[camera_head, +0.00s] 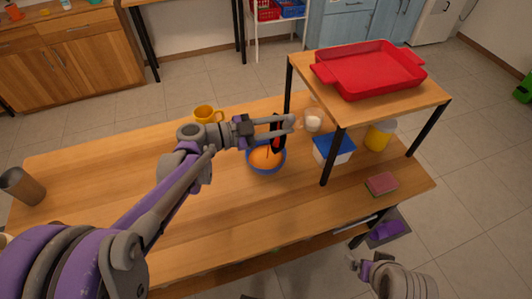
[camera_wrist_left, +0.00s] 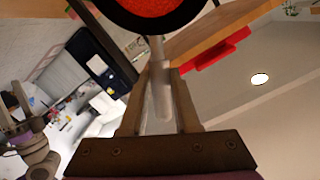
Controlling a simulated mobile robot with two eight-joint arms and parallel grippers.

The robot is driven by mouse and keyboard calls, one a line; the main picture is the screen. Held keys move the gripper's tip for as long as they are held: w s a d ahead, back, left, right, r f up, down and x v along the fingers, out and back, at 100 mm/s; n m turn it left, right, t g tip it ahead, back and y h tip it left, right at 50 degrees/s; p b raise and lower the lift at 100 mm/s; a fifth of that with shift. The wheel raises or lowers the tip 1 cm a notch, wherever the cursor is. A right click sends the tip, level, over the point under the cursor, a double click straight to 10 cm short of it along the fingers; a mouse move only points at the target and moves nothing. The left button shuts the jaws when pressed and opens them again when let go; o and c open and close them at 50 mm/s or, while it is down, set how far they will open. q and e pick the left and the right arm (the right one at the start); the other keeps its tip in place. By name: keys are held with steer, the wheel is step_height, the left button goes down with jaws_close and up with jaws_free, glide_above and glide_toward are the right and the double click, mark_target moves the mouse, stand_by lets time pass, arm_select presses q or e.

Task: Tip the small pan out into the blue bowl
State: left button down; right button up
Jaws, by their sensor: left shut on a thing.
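The small pan (camera_head: 277,135) shows in the head view as a dark, steeply tilted shape with some red, above the far right part of the blue bowl. In the left wrist view the pan (camera_wrist_left: 160,8) has a black rim around a red-orange face, cut off by the top edge. My left gripper (camera_head: 289,123) is shut on its pale grey handle (camera_wrist_left: 161,85). The blue bowl (camera_head: 252,164) stands upright on the table, orange inside; I cannot tell whether that is contents. My right gripper (camera_head: 354,262) is low at the right, away from the table; its jaw opening is unclear.
A shelf (camera_head: 437,96) with a red tray (camera_head: 370,88) stands right of the bowl. Under it are a blue-lidded box (camera_head: 334,150), a white-filled jar (camera_head: 313,122) and a yellow container (camera_head: 380,135). A yellow mug (camera_head: 206,114) stands behind my left arm. The table's left is mostly clear.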

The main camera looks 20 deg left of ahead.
arm_select(q)
steer(key=shift+s+a+t+h+b, duration=0.15)
steer(key=shift+s+a+h+b, duration=0.15)
steer(key=shift+a+b, duration=0.15)
steer(key=shift+s+a+t+h+b, duration=0.15)
steer(key=shift+a+h+b, duration=0.2)
steer(key=shift+a, duration=0.15)
steer(key=shift+s+a+f+t+h+b, duration=0.1)
steer(key=shift+s+a+t+h+b, duration=0.15)
steer(key=shift+a+b, duration=0.2)
steer(key=shift+s+a+t+h+b, duration=0.15)
steer(key=shift+a+h+b, duration=0.15)
steer(key=shift+a+b, duration=0.15)
stand_by(0.4)
